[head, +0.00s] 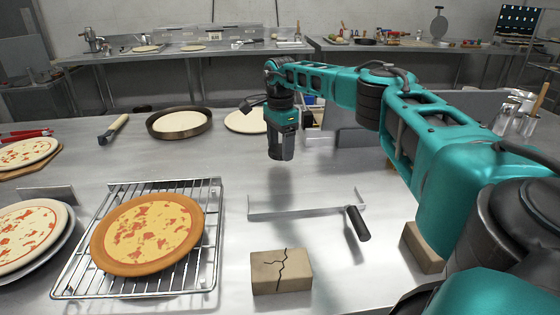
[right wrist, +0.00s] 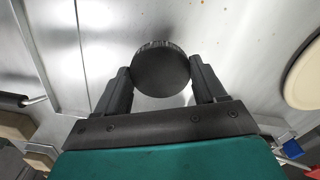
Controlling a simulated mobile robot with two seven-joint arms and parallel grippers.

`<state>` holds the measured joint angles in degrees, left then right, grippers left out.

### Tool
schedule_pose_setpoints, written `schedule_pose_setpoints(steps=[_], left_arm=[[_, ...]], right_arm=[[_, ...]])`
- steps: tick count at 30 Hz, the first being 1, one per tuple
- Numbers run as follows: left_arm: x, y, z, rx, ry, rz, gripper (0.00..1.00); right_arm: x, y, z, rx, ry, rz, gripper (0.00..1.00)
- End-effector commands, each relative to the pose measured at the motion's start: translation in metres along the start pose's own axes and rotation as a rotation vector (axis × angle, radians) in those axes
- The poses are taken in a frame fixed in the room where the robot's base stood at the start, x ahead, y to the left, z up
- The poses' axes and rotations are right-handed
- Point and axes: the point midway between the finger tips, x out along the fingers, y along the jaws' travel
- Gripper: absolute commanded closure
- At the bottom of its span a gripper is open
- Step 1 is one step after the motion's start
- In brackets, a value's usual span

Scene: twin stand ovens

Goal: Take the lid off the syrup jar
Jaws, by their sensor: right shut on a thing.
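My right gripper (head: 281,152) hangs pointing down over the middle of the steel table in the head view. In the right wrist view its two fingers (right wrist: 161,88) are shut on the sides of a dark round lid (right wrist: 161,68) with a ridged edge. The lid hides what is straight beneath it, and I cannot make out the syrup jar's body in either view. I cannot tell whether the lid is on a jar or clear of it. My left gripper is not in view.
A pizza (head: 147,233) sits on a wire rack (head: 211,240) at the left front. A cracked brick (head: 281,272) and a metal peel-like tool with a dark handle (head: 357,223) lie in front. A dark pan (head: 179,124) and a pale dough base (head: 245,121) stand behind.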

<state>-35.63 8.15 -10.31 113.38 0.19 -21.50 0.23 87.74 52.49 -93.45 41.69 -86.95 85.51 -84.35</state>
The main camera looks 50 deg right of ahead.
Motion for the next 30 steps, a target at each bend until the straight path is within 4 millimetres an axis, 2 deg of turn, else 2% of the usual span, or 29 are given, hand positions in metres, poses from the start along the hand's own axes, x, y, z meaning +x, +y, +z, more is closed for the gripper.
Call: schedule_pose_setpoints(steps=[5,11,21,22,30], left_arm=[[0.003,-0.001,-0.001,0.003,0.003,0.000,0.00],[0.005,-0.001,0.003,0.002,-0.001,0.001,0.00],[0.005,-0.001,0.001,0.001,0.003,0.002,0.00],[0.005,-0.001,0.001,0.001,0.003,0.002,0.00],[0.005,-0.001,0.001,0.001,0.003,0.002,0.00]], right_arm=[[0.015,0.000,0.000,-0.001,0.001,0.001,0.67],[0.044,0.000,0.000,-0.001,0.001,0.002,0.67],[0.047,0.000,0.000,-0.001,0.000,0.000,0.67],[0.047,0.000,0.000,-0.001,0.000,0.000,0.29],[0.046,0.000,0.000,-0.001,0.000,0.000,0.04]])
